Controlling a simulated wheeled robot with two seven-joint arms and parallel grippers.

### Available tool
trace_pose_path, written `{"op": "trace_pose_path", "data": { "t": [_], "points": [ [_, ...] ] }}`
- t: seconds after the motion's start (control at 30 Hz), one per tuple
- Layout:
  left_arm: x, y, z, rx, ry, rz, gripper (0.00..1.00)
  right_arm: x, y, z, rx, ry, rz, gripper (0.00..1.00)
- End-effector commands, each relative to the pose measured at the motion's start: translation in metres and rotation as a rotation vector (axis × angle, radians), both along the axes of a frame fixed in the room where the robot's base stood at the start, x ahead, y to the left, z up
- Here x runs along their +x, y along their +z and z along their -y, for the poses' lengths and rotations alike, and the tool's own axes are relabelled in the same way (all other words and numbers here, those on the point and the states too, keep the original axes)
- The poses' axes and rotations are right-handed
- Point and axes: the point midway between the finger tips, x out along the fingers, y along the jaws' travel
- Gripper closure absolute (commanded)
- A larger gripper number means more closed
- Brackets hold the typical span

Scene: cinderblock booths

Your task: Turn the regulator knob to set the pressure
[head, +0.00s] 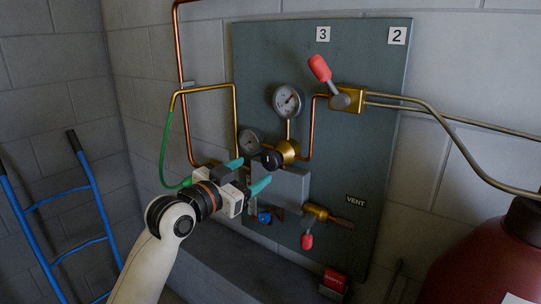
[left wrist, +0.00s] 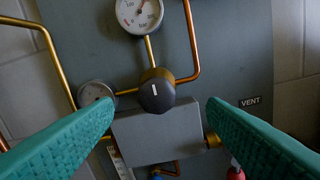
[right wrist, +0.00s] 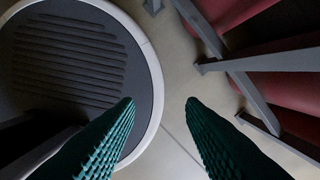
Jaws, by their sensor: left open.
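The regulator knob (head: 271,160) is black and round, with a white mark, on a brass regulator body (head: 289,150) on the grey panel. In the left wrist view the knob (left wrist: 157,92) is centred ahead, between the fingers but farther off. Its white mark points nearly straight up. My left gripper (head: 248,174) is open and empty, just in front of the knob, and its teal fingers also show in the left wrist view (left wrist: 160,110). A large gauge (head: 287,101) sits above the knob, and a smaller gauge (head: 250,141) at its left. My right gripper (right wrist: 160,100) is open and empty over the floor.
A grey block (head: 285,188) sits below the knob. A red-handled valve (head: 320,70) is at upper right, another (head: 307,240) near the VENT label (head: 355,199). A dark red cylinder (head: 490,262) stands at right, a blue ladder (head: 68,210) at left.

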Motion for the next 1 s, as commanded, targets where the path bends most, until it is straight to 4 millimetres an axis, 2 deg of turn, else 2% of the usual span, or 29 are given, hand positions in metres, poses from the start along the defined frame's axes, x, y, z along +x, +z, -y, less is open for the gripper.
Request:
{"op": "trace_pose_path", "data": {
  "t": [0.07,0.17,0.4,0.53,0.87,1.0],
  "points": [
    [0.015,0.003,0.010,-0.002,-0.001,-0.004,0.34,-0.010,0.008,0.003,-0.004,0.001,-0.014,0.64],
    [0.032,0.003,0.023,-0.001,0.001,-0.004,0.34,-0.013,0.014,0.005,-0.006,0.002,-0.019,0.64],
    [0.062,0.002,0.044,-0.001,0.001,-0.002,0.34,0.006,0.024,0.004,-0.005,0.002,0.008,0.64],
    [0.069,0.000,0.050,0.000,0.001,-0.002,0.34,0.012,0.026,0.003,-0.003,0.001,0.018,0.64],
    [0.072,-0.001,0.051,0.000,0.002,0.000,0.34,0.005,0.025,-0.003,0.004,-0.002,0.008,0.64],
    [0.072,-0.001,0.051,0.001,0.002,-0.001,0.55,0.003,0.025,-0.005,0.006,-0.002,0.005,0.64]
  ]
}}
